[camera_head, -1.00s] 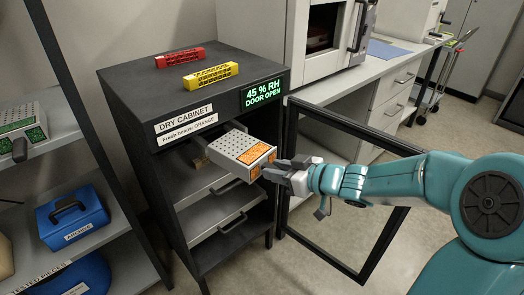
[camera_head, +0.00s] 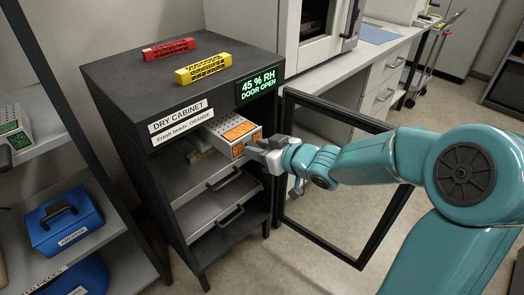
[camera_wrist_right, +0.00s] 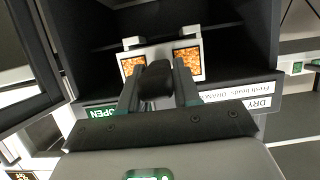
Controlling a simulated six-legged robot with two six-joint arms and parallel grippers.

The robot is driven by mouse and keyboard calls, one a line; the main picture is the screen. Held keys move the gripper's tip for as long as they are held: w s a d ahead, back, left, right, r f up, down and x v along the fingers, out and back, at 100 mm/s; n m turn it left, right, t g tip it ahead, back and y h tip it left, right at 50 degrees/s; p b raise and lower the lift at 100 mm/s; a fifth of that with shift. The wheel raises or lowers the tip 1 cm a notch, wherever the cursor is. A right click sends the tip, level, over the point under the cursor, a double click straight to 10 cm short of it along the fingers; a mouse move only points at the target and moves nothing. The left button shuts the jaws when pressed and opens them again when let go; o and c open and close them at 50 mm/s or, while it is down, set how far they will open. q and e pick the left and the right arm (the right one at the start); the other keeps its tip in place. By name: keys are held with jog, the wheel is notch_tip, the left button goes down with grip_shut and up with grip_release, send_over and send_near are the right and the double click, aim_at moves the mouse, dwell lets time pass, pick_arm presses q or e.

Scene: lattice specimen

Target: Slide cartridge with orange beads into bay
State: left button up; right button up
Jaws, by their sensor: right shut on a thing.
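The cartridge (camera_head: 228,132) is a pale box with a perforated top and orange bead windows on its front. It sits partly inside the upper opening of the dark dry cabinet (camera_head: 222,203), with its front end still sticking out. My right gripper (camera_head: 262,147) is at the cartridge's front end. In the right wrist view, the right gripper (camera_wrist_right: 158,85) is shut on the dark handle between two orange windows of the cartridge (camera_wrist_right: 188,58). The bay's inside is mostly hidden in the head view. My left gripper is not in view.
The cabinet's glass door (camera_head: 345,185) stands open to the right, beside my right arm. A red lattice bar (camera_head: 168,48) and a yellow lattice bar (camera_head: 202,69) lie on the cabinet top. A shelf at left holds a green-windowed cartridge (camera_head: 14,130) and a blue case (camera_head: 64,218).

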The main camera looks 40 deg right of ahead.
aim_at(251, 143)
jog(key=shift+w+a+f+b, duration=0.15)
jog(key=shift+w+b, duration=0.35)
jog(key=shift+w, duration=1.45)
jog(key=shift+r+b+x, duration=0.25)
jog(key=shift+b+x, duration=0.05)
jog(key=shift+x, duration=0.8)
jog(key=shift+r+b+x, duration=0.25)
jog(key=shift+x, duration=0.85)
jog(key=shift+w+r, duration=0.1)
jog(key=shift+w, duration=0.35)
jog(key=shift+w+a+p, duration=0.2)
jog(key=shift+w+p, duration=0.5)
jog(key=shift+w, duration=1.2)
jog(key=shift+p+x, duration=0.45)
jog(key=shift+x, duration=0.7)
jog(key=shift+w+r, duration=0.2)
jog(key=shift+w, duration=0.25)
jog(key=o, duration=1.6)
